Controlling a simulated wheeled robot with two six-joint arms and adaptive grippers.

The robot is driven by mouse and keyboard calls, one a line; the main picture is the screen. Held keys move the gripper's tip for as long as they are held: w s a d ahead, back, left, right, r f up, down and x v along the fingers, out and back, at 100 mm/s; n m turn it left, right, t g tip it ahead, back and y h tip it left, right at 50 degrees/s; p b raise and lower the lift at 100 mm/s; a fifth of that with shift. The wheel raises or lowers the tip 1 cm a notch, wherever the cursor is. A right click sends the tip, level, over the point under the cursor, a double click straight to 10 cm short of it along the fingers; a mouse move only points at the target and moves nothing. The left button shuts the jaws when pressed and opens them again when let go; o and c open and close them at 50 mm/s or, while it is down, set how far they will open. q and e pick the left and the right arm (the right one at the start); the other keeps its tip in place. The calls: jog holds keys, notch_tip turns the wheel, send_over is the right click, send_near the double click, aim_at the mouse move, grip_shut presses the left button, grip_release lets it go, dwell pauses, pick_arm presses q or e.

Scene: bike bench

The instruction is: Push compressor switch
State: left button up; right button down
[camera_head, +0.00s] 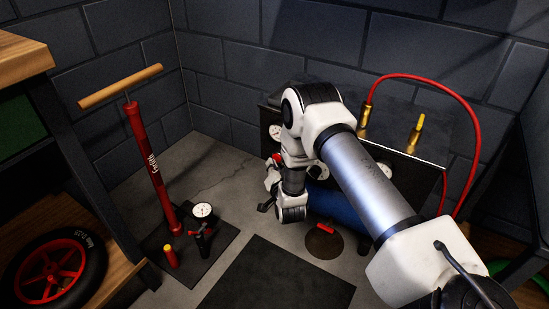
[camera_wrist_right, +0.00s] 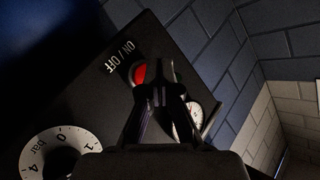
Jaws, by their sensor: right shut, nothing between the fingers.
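The compressor stands by the back wall, with a dark top panel (camera_head: 415,168) and a blue tank (camera_head: 338,204). In the right wrist view its black panel (camera_wrist_right: 112,105) carries the ON/OFF label beside a round red switch button (camera_wrist_right: 139,73). A bit of green shows behind my fingers, mostly hidden. My right gripper (camera_head: 270,182) is in front of the compressor's left end. In the wrist view its fingers (camera_wrist_right: 160,92) are together and empty, just beside the red button; I cannot tell whether they touch it. My left gripper is in neither view.
A dial marked bar (camera_wrist_right: 60,150) and a small gauge (camera_wrist_right: 191,117) sit on the panel. A red hose (camera_head: 440,84) arches from brass fittings (camera_head: 365,118). A red floor pump (camera_head: 150,165) stands left. A wheel (camera_head: 92,262) lies at lower left.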

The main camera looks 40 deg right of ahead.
jog(key=shift+d, duration=0.1)
dwell(0.4)
jog(key=shift+w+d+f, duration=0.1)
jog(key=shift+w+d, duration=0.1)
jog(key=shift+d, duration=0.25)
dwell(0.4)
jog(key=shift+s+a, duration=0.2)
jog(key=shift+a, duration=0.35)
jog(key=shift+s+a+p, duration=0.2)
jog(key=shift+s+a, duration=0.2)
jog(key=shift+a, duration=0.5)
jog(key=shift+s+a+p, duration=0.15)
jog(key=shift+s+a, duration=0.2)
jog(key=shift+a, duration=0.6)
jog(key=shift+s+a+p, duration=0.2)
jog(key=shift+s+a, duration=0.2)
jog(key=shift+a, duration=0.5)
